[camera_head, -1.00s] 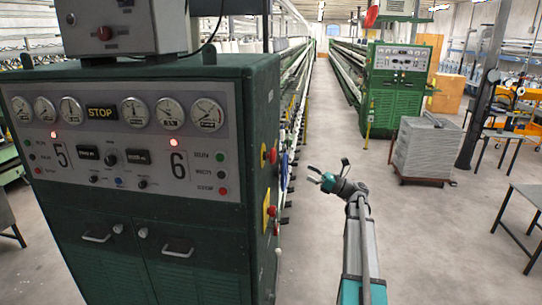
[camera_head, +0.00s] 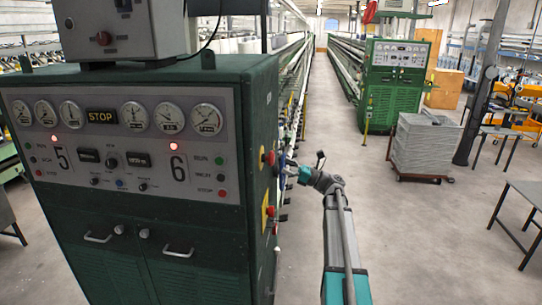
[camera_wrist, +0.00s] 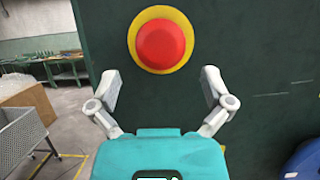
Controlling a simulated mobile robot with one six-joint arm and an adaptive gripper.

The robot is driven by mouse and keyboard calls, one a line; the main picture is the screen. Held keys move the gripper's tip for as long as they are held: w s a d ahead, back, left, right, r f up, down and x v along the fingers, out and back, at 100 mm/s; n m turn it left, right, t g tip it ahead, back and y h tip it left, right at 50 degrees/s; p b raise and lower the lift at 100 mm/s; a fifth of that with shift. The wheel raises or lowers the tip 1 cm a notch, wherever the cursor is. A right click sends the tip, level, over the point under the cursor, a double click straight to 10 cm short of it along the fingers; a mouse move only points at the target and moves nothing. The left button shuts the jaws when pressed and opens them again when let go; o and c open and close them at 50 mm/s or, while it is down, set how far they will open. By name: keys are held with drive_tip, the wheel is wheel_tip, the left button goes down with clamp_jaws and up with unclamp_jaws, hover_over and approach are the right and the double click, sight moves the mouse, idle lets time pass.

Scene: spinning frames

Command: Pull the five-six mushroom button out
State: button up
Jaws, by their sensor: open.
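The green cabinet marked 5 and 6 (camera_head: 110,262) stands at the left in the head view. Its right side bears an upper red mushroom button (camera_head: 270,157) and a lower red button on a yellow plate (camera_head: 271,211). In the wrist view one red mushroom button (camera_wrist: 161,44) on a yellow ring faces me on a dark green panel; I cannot tell for sure which. My gripper (camera_wrist: 161,82) is open and empty, its fingers spread below and to either side of the button, apart from it in the picture. In the head view my gripper (camera_head: 289,165) is beside the cabinet's right side, near the upper button's height.
The aisle floor (camera_head: 325,110) is clear. A grey crate on a low trolley (camera_head: 424,143) stands to the right, with a table (camera_head: 526,196) in front. A second green machine (camera_head: 394,88) is farther back. A blue object (camera_wrist: 305,162) shows at the wrist view's lower right.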

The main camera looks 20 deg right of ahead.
sight(271, 159)
drive_tip(key=shift+p+x, duration=0.85)
drive_tip(key=shift+x, duration=1.95)
drive_tip(key=c, duration=1.1)
drive_tip(key=shift+s+d, duration=0.35)
drive_tip(key=shift+d, duration=0.15)
drive_tip(key=shift+c, duration=0.2)
drive_tip(key=o, duration=1.1)
drive_tip(key=shift+d, duration=0.1)
drive_tip(key=shift+c, duration=0.2)
drive_tip(key=shift+o, duration=0.4)
drive_tip(key=shift+s, duration=0.1)
